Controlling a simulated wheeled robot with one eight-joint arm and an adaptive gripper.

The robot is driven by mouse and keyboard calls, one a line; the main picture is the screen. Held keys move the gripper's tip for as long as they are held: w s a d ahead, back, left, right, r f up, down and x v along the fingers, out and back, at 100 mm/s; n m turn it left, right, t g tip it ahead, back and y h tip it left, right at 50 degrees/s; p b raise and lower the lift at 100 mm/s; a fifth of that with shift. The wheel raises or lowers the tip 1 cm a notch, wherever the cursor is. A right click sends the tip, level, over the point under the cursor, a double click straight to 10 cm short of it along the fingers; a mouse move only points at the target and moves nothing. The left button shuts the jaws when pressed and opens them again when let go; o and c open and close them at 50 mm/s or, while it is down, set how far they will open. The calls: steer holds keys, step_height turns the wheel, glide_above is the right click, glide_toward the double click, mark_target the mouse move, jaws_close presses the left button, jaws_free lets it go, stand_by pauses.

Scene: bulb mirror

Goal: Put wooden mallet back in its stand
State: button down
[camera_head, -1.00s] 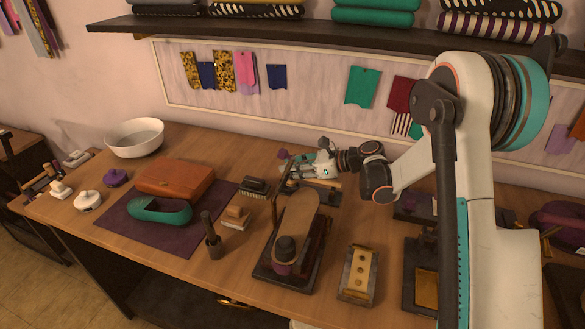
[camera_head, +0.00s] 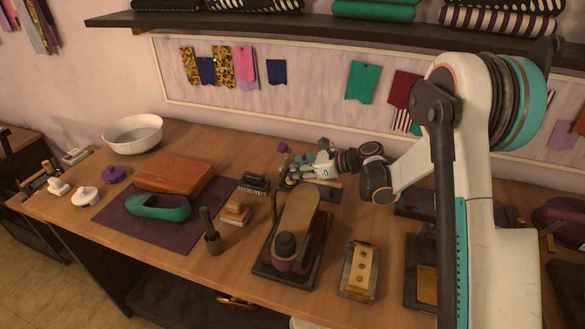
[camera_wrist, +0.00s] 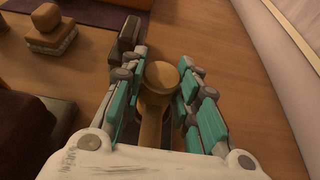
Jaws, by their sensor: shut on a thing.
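My gripper (camera_head: 296,172) is over the back of the bench, behind the sole-shaped last. In the wrist view its teal fingers (camera_wrist: 162,82) are closed around the wooden mallet (camera_wrist: 158,76). A round tan wooden end and a short shaft show between the fingers; the rest of the mallet is hidden by them and the palm. A small purple block (camera_head: 283,148) shows at the gripper's far left; I cannot tell whether it belongs to the mallet. A dark flat piece (camera_head: 328,192) lies below the gripper, but I cannot tell whether it is the stand.
The last on its dark base (camera_head: 297,215) stands just in front of my gripper. A black brush (camera_head: 254,182), a wooden block (camera_head: 236,212) and a dark upright tool (camera_head: 210,232) stand to its left. A brown case (camera_head: 174,173) lies on a purple mat (camera_head: 172,232).

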steer(key=c, duration=1.2)
jaws_free()
steer(key=shift+o, duration=0.2)
steer(key=v, duration=0.7)
steer(key=shift+s+d+r, duration=0.1)
steer(key=shift+d+r, duration=0.05)
steer(key=shift+d, duration=0.1)
